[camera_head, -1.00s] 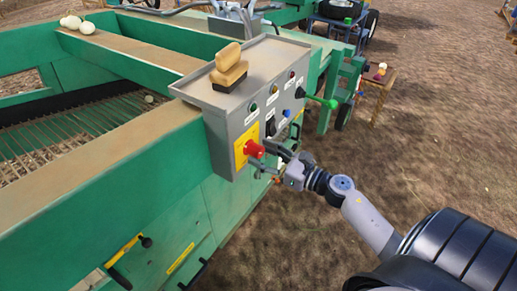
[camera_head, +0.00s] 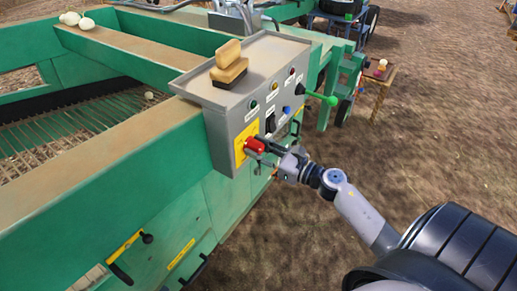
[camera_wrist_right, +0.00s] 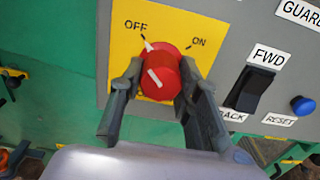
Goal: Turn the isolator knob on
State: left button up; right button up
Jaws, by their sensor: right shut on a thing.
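The red isolator knob (camera_head: 254,146) sits on a yellow plate (camera_head: 241,141) at the lower left of the grey control panel. The right wrist view shows the knob (camera_wrist_right: 160,78) close up, with OFF printed at its upper left and ON at its upper right. The knob's white edge mark lies by the OFF tick. My right gripper (camera_head: 263,150) reaches in from the right. In the wrist view its two fingers (camera_wrist_right: 160,75) are shut on the knob, one on each side. My left gripper is not in view.
The grey panel (camera_head: 222,126) also carries a black FWD switch (camera_wrist_right: 251,89), a blue RESET button (camera_wrist_right: 303,105) and a green-knobbed lever (camera_head: 331,100). A wooden-handled brush (camera_head: 229,66) rests on its top. Open dirt ground lies to the right.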

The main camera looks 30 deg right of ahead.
jog(key=c, duration=0.3)
jog(key=shift+m, duration=0.4)
jog(key=m+p, duration=0.1)
jog(key=m, duration=0.1)
jog(key=shift+r+m, duration=0.1)
jog(key=shift+m, duration=0.3)
jog(key=m+p, duration=0.2)
jog(key=m, duration=0.2)
jog(key=shift+a+m, duration=0.1)
jog(key=shift+m, duration=0.2)
jog(key=m+p, duration=0.2)
jog(key=m, duration=0.2)
jog(key=shift+r+m+p, duration=0.15)
jog(key=shift+m+p, duration=0.15)
jog(key=m+p, duration=0.2)
jog(key=m, duration=0.2)
jog(key=shift+m, duration=0.4)
jog(key=shift+m, duration=0.3)
